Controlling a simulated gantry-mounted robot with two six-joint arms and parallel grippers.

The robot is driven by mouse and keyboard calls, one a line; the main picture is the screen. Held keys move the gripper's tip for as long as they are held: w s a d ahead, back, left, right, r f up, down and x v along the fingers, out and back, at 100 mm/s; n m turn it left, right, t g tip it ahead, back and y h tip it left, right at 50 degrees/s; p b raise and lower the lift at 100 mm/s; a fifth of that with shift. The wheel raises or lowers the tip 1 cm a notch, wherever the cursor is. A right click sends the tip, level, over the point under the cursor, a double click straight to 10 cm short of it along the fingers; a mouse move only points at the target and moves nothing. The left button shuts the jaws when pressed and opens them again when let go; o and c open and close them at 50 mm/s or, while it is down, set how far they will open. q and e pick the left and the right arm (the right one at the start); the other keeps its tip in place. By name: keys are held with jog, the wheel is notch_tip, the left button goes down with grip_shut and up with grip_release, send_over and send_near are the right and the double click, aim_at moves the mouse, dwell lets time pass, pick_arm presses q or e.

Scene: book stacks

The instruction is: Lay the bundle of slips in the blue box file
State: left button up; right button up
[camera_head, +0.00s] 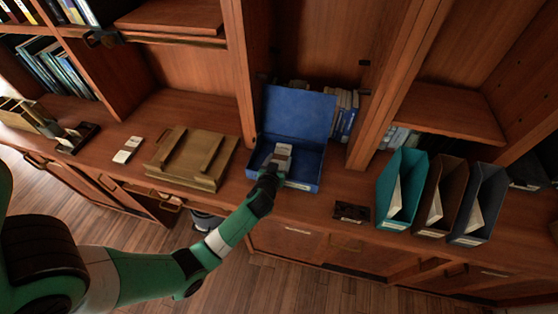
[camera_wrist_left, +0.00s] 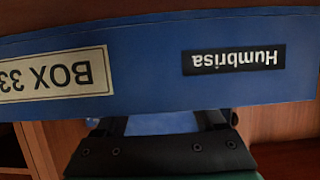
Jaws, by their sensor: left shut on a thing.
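The blue box file (camera_head: 301,110) stands open on the counter in the head view, its lid raised at the back. Its front, with a "BOX 33" label and a dark "Humbrisa" label, fills the top of the left wrist view (camera_wrist_left: 150,65), upside down. My left gripper (camera_head: 273,168) reaches over the front edge of the box and is shut on the bundle of slips (camera_head: 282,154), a small pale stack. The bundle is over or inside the box's tray; I cannot tell whether it touches the floor. In the wrist view the gripper's fingertips are hidden behind the box front. My right gripper is not in view.
A wooden tray-like board (camera_head: 192,157) lies left of the box, with a small pale stack (camera_head: 128,150) beyond it. To the right stand a dark small holder (camera_head: 351,212) and teal (camera_head: 402,185), brown and grey magazine files. Shelf uprights flank the box.

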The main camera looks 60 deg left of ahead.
pick_arm(q)
jog(key=o, duration=1.4)
jog(key=shift+c, duration=0.2)
jog(key=shift+d+r+p, duration=0.1)
jog(key=shift+r+p, duration=0.9)
jog(key=shift+p, duration=0.15)
jog(key=p+v, duration=0.2)
jog(key=v, duration=0.9)
jog(key=shift+s+d, duration=0.3)
jog(key=shift+f, duration=0.15)
